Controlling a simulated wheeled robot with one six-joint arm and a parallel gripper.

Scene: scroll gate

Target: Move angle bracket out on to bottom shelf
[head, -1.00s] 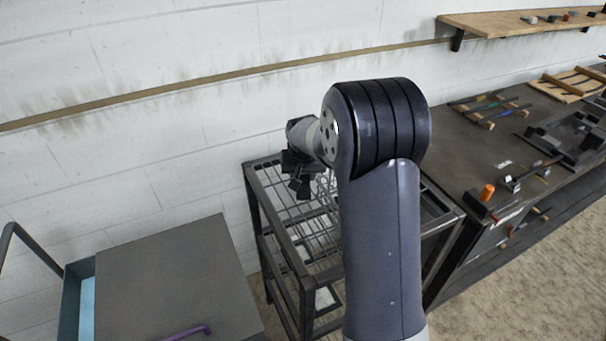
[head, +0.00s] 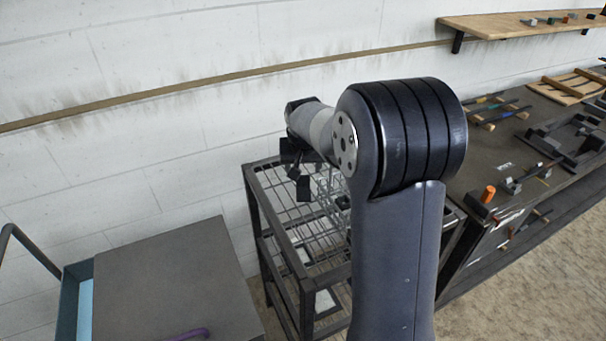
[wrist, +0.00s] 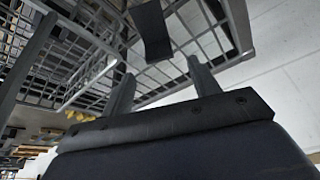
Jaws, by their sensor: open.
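A dark wire rack (head: 262,212) with several levels stands against the wall. Its lower shelf is partly visible below the top wire level, and my arm hides its right side. My gripper (head: 297,178) is over the rack's top, pointing down, with its dark jaws apart. In the wrist view my gripper (wrist: 162,88) has its two fingers spread, with the wire grids beyond. A dark flat piece (wrist: 152,30) shows beyond the fingers, apart from them. I cannot tell whether it is the angle bracket. No angle bracket is clear in the head view.
A grey-topped cart (head: 165,285) with a purple handle-like item stands at the left. A dark workbench (head: 490,165) with tools and an orange-capped item is at the right. A wooden wall shelf (head: 520,22) hangs above it. Rack posts stand close to my gripper.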

